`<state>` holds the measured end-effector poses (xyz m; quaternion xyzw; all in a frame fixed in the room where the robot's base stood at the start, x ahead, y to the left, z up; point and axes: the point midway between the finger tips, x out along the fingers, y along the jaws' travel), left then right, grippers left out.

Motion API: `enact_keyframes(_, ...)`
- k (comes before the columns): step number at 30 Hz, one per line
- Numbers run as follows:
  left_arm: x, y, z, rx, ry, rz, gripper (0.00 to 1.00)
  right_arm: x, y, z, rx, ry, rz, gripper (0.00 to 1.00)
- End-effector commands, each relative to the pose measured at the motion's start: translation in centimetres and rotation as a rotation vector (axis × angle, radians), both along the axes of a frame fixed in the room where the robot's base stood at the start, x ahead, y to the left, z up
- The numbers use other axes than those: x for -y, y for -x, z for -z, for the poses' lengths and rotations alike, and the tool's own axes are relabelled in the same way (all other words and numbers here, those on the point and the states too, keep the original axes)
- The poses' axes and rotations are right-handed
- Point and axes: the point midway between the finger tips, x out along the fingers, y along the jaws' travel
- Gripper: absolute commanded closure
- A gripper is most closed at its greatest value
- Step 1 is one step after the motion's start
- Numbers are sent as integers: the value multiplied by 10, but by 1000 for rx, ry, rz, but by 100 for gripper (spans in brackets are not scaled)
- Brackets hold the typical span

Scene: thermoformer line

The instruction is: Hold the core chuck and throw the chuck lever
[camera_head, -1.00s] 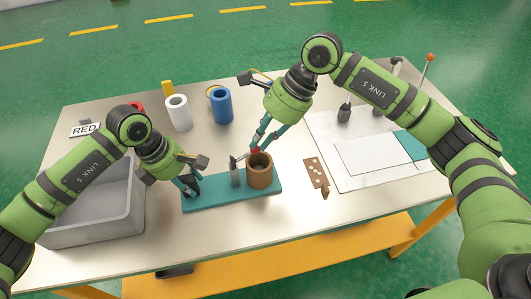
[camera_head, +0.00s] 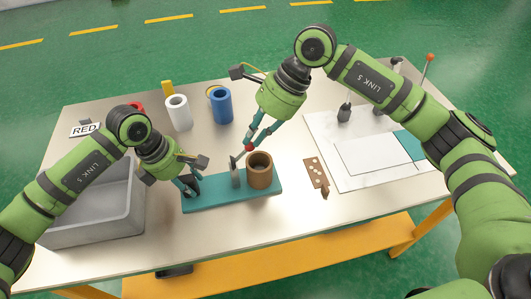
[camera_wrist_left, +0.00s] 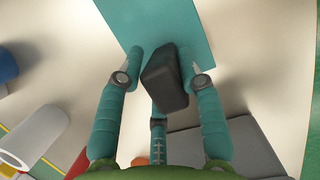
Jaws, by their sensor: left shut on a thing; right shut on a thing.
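The core chuck (camera_head: 224,199) is a teal base plate with a grey upright post (camera_head: 235,175) and a brown hollow cylinder (camera_head: 260,171) on its right part. My left gripper (camera_head: 190,186) is at the plate's left end, shut on a dark block (camera_wrist_left: 166,78), which stands between its fingers in the left wrist view. The chuck lever (camera_head: 240,156) rises rightward from the post to a red knob (camera_head: 249,148). My right gripper (camera_head: 250,143) comes down from above and is shut on the knob, just left of the brown cylinder's rim. Its fingers partly hide the knob.
A grey bin (camera_head: 100,217) stands left of the plate. White (camera_head: 179,113) and blue (camera_head: 222,106) cylinders stand behind. A brown perforated plate (camera_head: 315,174) and a white board (camera_head: 350,177) lie to the right. The table's front strip is clear.

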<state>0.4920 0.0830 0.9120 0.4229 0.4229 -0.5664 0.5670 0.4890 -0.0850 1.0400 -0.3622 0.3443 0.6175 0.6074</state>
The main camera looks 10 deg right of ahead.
Motion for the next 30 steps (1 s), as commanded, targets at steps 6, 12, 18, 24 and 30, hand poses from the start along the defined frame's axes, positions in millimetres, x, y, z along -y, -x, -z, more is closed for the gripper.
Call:
enact_keyframes(6, 7, 2, 0, -2, 15, 7, 100, -16, 5, -2, -13, -3, -13, 100)
enact_keyframes(12, 6, 2, 0, -2, 15, 7, 100, -17, 5, -3, -15, -2, -12, 100)
enact_keyframes(18, 7, 2, -1, -1, 15, 8, 100, -17, 5, -3, -12, -1, -11, 100)
enact_keyframes(24, 7, 2, -1, 1, 16, 9, 100, -26, 4, -6, -11, 0, -10, 100)
enact_keyframes(30, 7, 1, -2, 2, 16, 11, 100, -26, 4, -6, -13, 3, -6, 70)
